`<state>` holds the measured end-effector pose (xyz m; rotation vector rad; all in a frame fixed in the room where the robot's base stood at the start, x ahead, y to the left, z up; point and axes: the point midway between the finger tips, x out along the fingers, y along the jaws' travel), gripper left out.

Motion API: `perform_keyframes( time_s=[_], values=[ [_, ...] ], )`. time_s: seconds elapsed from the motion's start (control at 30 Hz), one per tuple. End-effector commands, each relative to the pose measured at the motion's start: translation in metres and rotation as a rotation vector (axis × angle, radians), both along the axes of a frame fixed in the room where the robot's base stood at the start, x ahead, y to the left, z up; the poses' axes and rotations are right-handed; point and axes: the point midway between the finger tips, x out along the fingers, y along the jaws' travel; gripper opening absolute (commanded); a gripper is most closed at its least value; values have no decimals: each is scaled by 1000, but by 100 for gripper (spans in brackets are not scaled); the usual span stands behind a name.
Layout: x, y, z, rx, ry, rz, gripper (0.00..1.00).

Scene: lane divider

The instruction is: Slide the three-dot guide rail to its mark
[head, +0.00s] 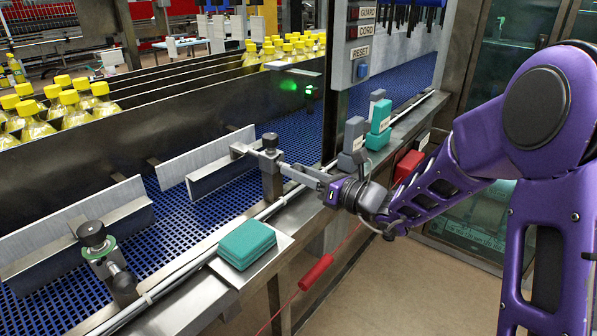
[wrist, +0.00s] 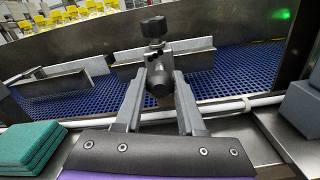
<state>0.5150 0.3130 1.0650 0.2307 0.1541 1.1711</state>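Two pale metal guide rails stand over the blue belt: a left rail (head: 75,228) and a right rail (head: 208,160). The left rail's clamp has a black knob (head: 92,233) above a green ring. The right rail's clamp has an upright black knob (head: 270,140), also in the wrist view (wrist: 153,27). My gripper (head: 291,172) is at this right clamp. In the wrist view my fingers (wrist: 161,75) stand either side of its round handle end (wrist: 158,89). Whether both fingers press on it is unclear.
Grey and teal boxes (head: 379,121) stand right of my gripper. A red pull handle (head: 316,272) hangs on a cord in front. Yellow-capped bottles (head: 75,105) fill lanes behind a metal wall. A control-panel post (head: 345,75) rises behind.

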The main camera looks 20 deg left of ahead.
Motion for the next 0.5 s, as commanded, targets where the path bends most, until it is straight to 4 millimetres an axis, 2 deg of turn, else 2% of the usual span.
perform_keyframes(
  time_s=[0.03,0.13,0.17,0.5],
  values=[
    [0,0,0,0,0,0,20],
    [0,0,0,0,0,0,2],
    [0,0,0,0,0,0,0],
    [0,0,0,0,0,0,0]
  ],
)
